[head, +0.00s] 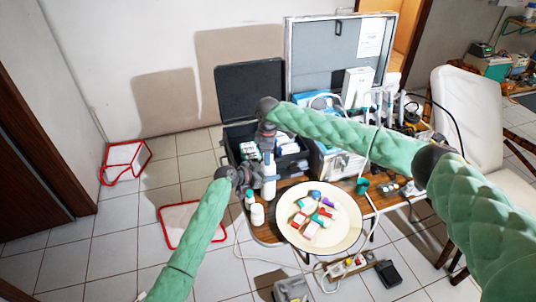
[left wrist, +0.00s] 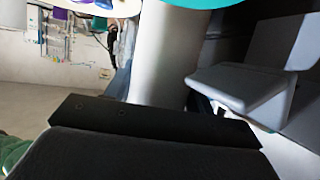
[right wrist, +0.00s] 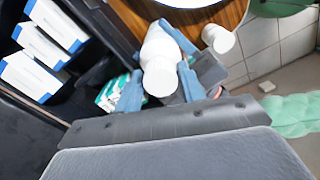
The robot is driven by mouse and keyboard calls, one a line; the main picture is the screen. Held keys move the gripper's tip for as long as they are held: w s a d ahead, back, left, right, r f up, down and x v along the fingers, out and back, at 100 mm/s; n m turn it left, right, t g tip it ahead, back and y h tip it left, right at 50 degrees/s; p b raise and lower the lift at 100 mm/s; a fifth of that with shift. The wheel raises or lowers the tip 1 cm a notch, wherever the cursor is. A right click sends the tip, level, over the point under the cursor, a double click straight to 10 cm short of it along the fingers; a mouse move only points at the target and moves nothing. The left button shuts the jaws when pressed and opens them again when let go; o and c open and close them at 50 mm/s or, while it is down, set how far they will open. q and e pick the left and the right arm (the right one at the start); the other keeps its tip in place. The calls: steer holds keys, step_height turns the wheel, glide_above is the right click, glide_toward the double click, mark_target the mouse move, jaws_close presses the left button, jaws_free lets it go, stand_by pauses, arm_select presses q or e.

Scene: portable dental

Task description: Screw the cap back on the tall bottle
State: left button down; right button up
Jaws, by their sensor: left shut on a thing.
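The tall white bottle (head: 269,182) stands upright beside the black case. My left gripper (head: 246,176) is shut on its side; the white bottle body also fills the middle of the left wrist view (left wrist: 165,55). My right gripper (head: 268,150) points down over the bottle's top. In the right wrist view its blue fingers (right wrist: 160,88) lie on both sides of a white round top, in line with the bottle (right wrist: 163,48). I cannot make out a cap apart from the bottle, nor whether the fingers press on it.
A round cream tray (head: 345,240) with small boxes and bottles stands to the right. A teal-capped bottle (head: 250,199) and a short white bottle (head: 257,215) stand close below the left gripper. The open black case (head: 232,140) lies behind.

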steer(key=c, duration=0.6)
steer(key=shift+c, duration=0.2)
steer(key=o, duration=1.2)
steer(key=shift+c, duration=0.2)
step_height(320, 180, up, 12)
arm_select(q)
steer(key=shift+c, duration=2.3)
jaws_free()
